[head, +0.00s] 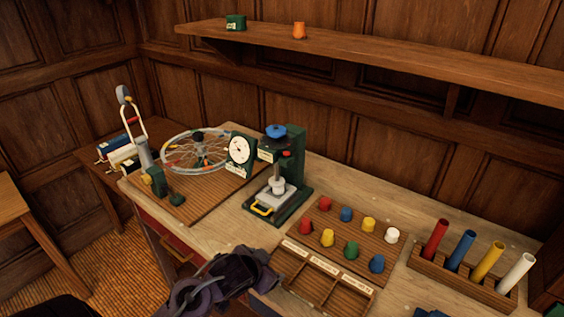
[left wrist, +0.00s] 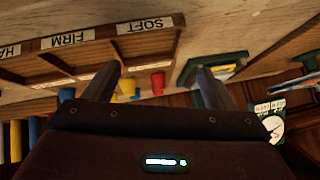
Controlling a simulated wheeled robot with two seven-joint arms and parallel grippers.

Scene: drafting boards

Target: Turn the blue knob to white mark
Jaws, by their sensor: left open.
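The blue knob (head: 275,131) sits on top of a green press (head: 291,172) near the middle of the bench in the head view. A white mark beside the knob is too small to make out. My left gripper (head: 268,256) is low in front of the press, near the labelled tray, apart from the knob. In the left wrist view my left gripper (left wrist: 160,82) has its two fingers spread with nothing held between them. I cannot pick out the knob surely in that view. My right gripper is not in view.
A dial gauge (head: 240,150) and a spoked wheel (head: 196,151) stand left of the press. To the right are a board of coloured pegs (head: 342,224), a labelled tray (head: 318,286) and a rack of coloured tubes (head: 448,272). A shelf (head: 390,64) runs above.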

